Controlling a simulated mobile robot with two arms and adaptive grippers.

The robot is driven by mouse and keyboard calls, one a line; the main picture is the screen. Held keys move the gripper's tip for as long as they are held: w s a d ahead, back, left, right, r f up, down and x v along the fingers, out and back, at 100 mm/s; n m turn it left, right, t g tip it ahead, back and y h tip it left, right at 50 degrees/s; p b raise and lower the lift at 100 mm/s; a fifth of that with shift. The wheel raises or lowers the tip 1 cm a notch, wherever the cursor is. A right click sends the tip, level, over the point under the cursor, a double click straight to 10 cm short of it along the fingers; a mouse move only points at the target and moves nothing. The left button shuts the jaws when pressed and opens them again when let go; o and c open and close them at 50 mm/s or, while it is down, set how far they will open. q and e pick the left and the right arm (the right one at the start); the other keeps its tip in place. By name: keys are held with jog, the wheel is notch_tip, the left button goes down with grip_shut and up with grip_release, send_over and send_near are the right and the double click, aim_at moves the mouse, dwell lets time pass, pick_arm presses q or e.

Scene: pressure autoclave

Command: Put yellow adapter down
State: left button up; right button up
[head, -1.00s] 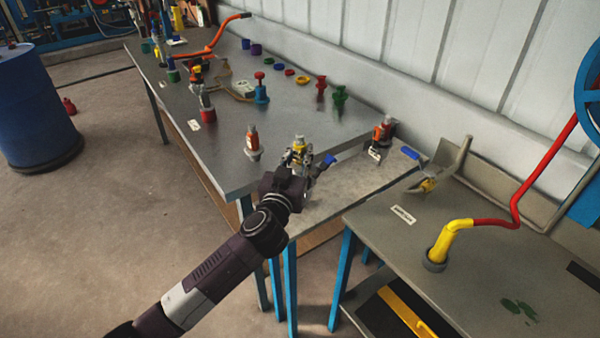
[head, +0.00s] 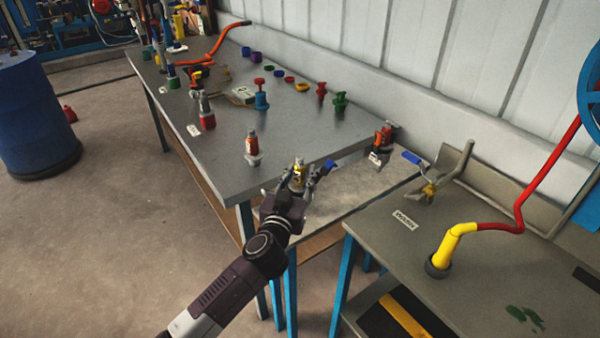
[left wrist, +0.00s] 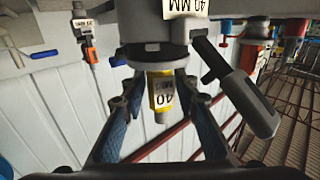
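The yellow adapter (head: 296,178) has a grey top and sits in my left gripper (head: 289,184), by the near right corner of the long grey table (head: 228,186). The fingertips close in on the wide grey body (left wrist: 152,50) of the adapter, which bears a "40 MM" label. A lever handle (left wrist: 250,100) sticks out to its right. The fingers partly hide the adapter in the head view. My right gripper is not in view.
A nearer table (head: 400,255) holds a yellow-and-red bent pipe (head: 455,240). Several coloured fittings stand farther back, including a green one (head: 340,101).

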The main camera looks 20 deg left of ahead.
pick_arm(q)
jog(key=shift+o, duration=0.7)
jog(key=shift+r, duration=0.2)
jog(key=s, duration=1.2)
jog(key=shift+d+p, duration=0.25)
jog(key=shift+p, duration=0.1)
